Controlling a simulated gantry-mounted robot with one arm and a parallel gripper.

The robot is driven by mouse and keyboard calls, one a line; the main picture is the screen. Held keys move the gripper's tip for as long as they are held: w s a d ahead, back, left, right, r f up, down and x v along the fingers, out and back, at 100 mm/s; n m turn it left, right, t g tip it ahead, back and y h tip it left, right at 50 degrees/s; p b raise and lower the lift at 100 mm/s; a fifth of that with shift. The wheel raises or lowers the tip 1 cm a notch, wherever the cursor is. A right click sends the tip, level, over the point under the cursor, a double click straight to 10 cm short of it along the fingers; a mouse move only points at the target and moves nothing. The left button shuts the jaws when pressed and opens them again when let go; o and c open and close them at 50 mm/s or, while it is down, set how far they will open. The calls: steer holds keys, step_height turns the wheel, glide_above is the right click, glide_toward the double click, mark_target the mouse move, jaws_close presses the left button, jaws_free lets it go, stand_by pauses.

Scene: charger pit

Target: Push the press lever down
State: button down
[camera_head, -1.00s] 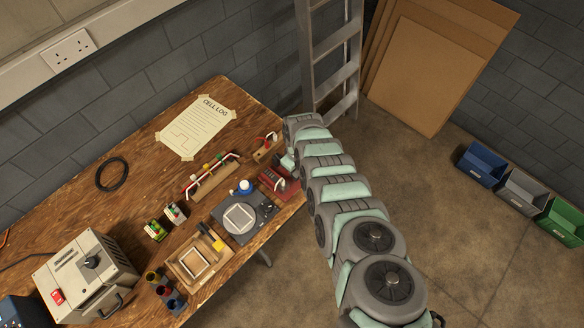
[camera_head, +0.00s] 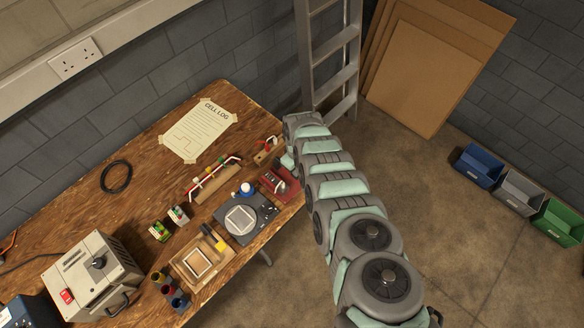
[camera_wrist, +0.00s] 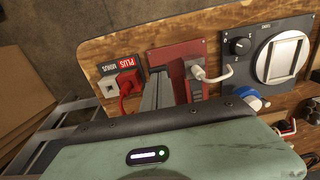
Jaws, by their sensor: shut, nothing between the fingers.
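The press is a red base plate (camera_head: 268,188) near the right edge of the wooden bench; it also shows in the wrist view (camera_wrist: 165,55). A dark ribbed block (camera_wrist: 194,80) stands on it. The press lever appears to be the white bent handle beside that block (camera_wrist: 212,76); its pale tip also shows in the head view (camera_head: 282,185). My gripper (camera_wrist: 156,84) is shut and empty, its grey fingers over the red plate, just left of the block in the wrist view. I cannot tell whether they touch it. In the head view my wrist hides the fingers.
A dark panel with a knob and pale square frame (camera_wrist: 283,55) is on the right. A ladder (camera_head: 330,70) stands behind the bench.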

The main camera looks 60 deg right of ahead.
steer(key=shift+r+p, duration=2.05)
steer(key=shift+r, duration=0.2)
steer(key=shift+f, duration=0.1)
